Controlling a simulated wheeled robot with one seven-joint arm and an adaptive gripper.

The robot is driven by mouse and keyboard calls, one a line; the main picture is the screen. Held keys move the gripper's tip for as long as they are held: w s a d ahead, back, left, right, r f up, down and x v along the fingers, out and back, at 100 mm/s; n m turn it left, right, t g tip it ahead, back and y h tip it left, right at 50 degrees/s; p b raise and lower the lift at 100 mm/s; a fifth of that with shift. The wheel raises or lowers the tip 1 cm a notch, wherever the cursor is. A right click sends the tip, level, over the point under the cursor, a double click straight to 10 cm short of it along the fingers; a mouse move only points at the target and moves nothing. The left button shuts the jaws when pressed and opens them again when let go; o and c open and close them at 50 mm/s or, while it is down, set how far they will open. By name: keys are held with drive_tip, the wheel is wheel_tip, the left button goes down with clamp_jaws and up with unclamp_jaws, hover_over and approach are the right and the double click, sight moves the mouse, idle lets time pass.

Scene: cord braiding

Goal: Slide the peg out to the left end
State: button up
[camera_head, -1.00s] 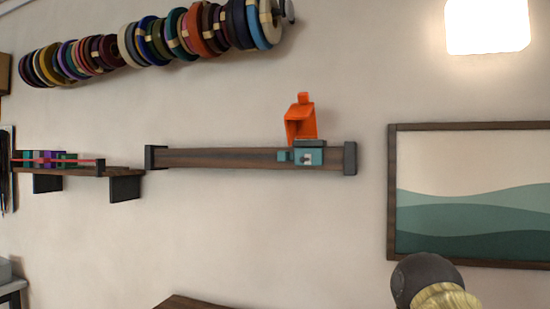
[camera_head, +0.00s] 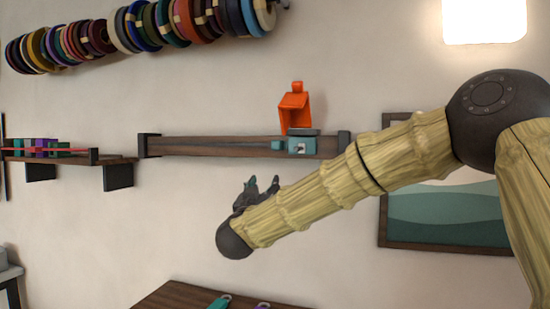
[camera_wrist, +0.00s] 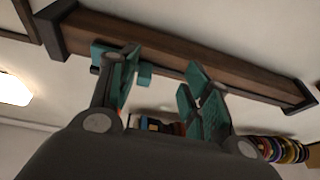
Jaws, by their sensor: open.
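A teal sliding peg (camera_head: 302,146) with a small teal nub (camera_head: 278,145) on its left sits near the right end of a dark wooden wall rail (camera_head: 215,147). An orange holder (camera_head: 295,110) stands above it. My gripper (camera_head: 262,186) is below the rail, left of the peg, apart from it, open and empty. In the wrist view, my gripper's two teal-padded fingers (camera_wrist: 160,70) are spread below the rail (camera_wrist: 195,55). There the teal peg (camera_wrist: 145,72) shows partly behind the left finger.
Dark end stops close the rail at left (camera_head: 149,145) and right (camera_head: 344,141). A shelf with coloured blocks (camera_head: 40,147) is farther left. Cord spools (camera_head: 130,28) hang above. A wooden table top (camera_head: 180,295) is below. The wall under the rail is clear.

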drive_tip(key=m+h, duration=0.1)
drive_tip(key=h, duration=0.1)
approach(275, 146)
drive_tip(key=s, duration=0.1)
drive_tip(key=p+x, duration=0.2)
drive_tip(key=x, duration=0.3)
drive_tip(key=p+x, duration=0.3)
drive_tip(key=x, duration=0.2)
drive_tip(key=shift+w+f, duration=0.15)
drive_tip(key=shift+w, duration=0.15)
clamp_jaws()
